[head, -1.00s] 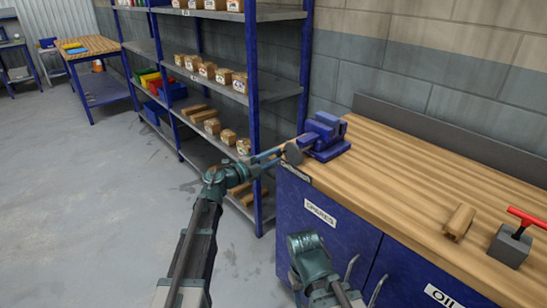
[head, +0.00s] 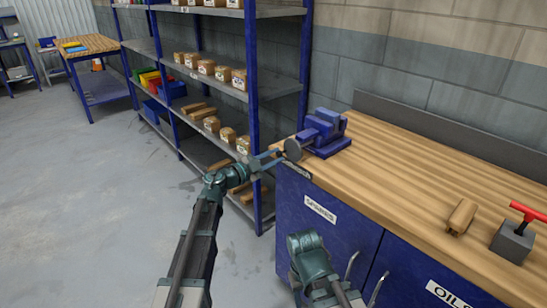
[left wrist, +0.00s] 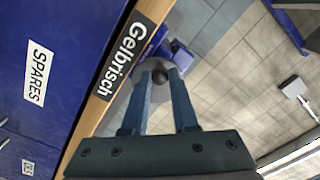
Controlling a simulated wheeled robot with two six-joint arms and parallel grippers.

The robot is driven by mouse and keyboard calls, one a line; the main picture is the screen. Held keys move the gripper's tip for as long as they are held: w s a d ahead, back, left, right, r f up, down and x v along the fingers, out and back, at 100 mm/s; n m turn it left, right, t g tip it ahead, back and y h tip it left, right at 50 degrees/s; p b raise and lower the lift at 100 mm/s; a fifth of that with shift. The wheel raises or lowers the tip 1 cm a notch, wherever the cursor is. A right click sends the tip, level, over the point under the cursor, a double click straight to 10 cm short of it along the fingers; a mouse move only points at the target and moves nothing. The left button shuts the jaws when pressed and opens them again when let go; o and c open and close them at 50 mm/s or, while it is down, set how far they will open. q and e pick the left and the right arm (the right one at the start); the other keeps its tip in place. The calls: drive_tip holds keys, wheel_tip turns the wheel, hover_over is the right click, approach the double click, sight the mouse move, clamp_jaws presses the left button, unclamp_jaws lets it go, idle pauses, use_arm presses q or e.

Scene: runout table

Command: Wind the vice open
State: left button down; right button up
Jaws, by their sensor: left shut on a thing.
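The blue vice (head: 328,130) stands on the near left corner of the wooden bench top. Its round grey handwheel (head: 293,149) faces left, over the bench edge. My left gripper (head: 279,156) is at the handwheel. In the left wrist view, its two fingers (left wrist: 160,74) are closed on a small dark knob (left wrist: 160,76) in front of the grey disc. Part of the vice's blue body (left wrist: 181,54) shows behind. The gap between the vice jaws is hard to judge from here. My right arm is in the head view at bottom centre, but its fingers are not visible.
The bench (head: 400,185) also carries a wooden block (head: 461,216) and a grey block with a red T-handle (head: 512,242) at right. Blue cabinet doors (head: 322,225) are below. A blue shelf rack (head: 253,110) with boxes stands close behind my left gripper.

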use_arm(q)
drive_tip(key=shift+s+d+f+n+b, duration=0.15)
drive_tip(key=shift+f+n+b, duration=0.05)
drive_tip(key=shift+n, duration=0.65)
drive_tip(key=shift+s+d+f+n+b, duration=0.1)
drive_tip(key=shift+f+n+b, duration=0.05)
drive_tip(key=shift+n, duration=0.7)
drive_tip(key=shift+f+n, duration=0.1)
drive_tip(key=shift+n, duration=0.5)
drive_tip(key=c, duration=0.8)
unclamp_jaws()
